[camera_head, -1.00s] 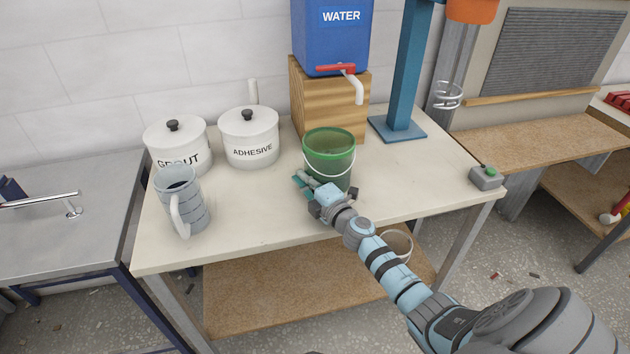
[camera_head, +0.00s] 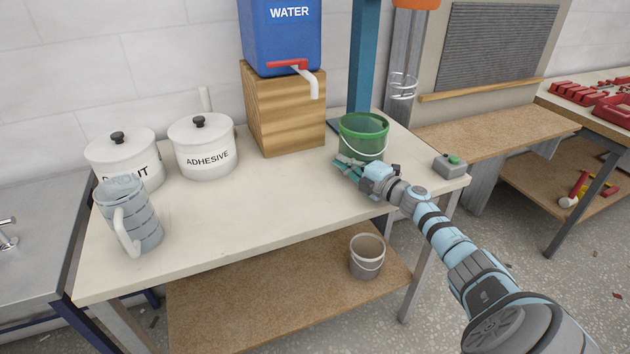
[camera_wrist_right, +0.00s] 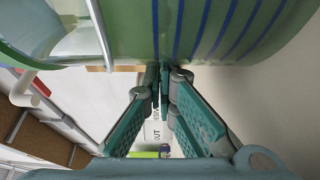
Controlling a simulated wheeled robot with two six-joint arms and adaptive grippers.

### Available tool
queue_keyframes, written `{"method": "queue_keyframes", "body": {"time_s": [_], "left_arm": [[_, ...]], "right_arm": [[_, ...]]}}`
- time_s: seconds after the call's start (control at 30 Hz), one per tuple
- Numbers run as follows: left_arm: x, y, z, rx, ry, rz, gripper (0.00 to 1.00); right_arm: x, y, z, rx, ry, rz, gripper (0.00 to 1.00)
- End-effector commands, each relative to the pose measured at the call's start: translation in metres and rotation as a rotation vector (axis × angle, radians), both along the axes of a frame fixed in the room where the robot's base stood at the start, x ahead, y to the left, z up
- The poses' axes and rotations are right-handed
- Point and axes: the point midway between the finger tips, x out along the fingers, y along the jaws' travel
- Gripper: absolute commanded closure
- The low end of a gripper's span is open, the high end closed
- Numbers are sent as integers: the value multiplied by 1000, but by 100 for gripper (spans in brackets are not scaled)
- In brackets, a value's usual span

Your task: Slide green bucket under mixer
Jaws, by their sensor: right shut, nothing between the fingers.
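The translucent green bucket (camera_head: 363,138) stands upright on the light table (camera_head: 270,208), in front of the mixer's blue column (camera_head: 362,60). The mixer's base plate is mostly hidden behind it. Only the underside of the mixer's orange part (camera_head: 416,4) shows at the top edge. My right gripper (camera_head: 346,166) is shut and empty, with its fingers low against or very near the bucket's left front side. In the right wrist view the bucket (camera_wrist_right: 200,30) fills the top, just beyond the closed fingertips (camera_wrist_right: 163,75). My left gripper is not in view.
The wooden block (camera_head: 285,115) with the blue water container (camera_head: 283,40) stands left of the bucket. A grey box with a green button (camera_head: 449,166) sits at the table's right corner. The white adhesive pot (camera_head: 202,150) and grey jug (camera_head: 132,220) stand at left. The table's middle is clear.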

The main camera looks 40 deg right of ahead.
Motion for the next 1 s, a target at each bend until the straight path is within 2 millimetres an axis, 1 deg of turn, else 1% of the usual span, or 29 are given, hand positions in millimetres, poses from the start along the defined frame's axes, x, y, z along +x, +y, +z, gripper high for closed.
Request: {"method": "queue_keyframes", "body": {"time_s": [0.03, 0.17, 0.2, 0.3, 0.33, 0.4, 0.53, 0.87, 0.97, 1.0], "left_arm": [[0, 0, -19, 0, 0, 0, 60], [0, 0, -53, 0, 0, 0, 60], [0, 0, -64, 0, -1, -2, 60], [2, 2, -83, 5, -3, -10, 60], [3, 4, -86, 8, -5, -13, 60], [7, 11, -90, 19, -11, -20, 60], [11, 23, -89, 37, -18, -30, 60], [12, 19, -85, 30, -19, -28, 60], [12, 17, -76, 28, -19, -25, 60], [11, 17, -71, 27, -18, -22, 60]], "right_arm": [[-3, -16, -9, -5, 0, -5, 100], [-13, -53, -11, -4, -3, -6, 100], [-15, -64, -11, -4, -5, -6, 100], [-20, -82, -9, -5, -5, -5, 100], [-21, -86, -8, -3, -4, -5, 100], [-24, -92, -6, -1, -2, -4, 100], [-25, -96, -1, 2, 1, -4, 100], [-24, -93, 1, 1, 0, 0, 100], [-20, -86, 3, 2, 0, 6, 100], [-18, -81, 4, 2, 1, 9, 100]]}}
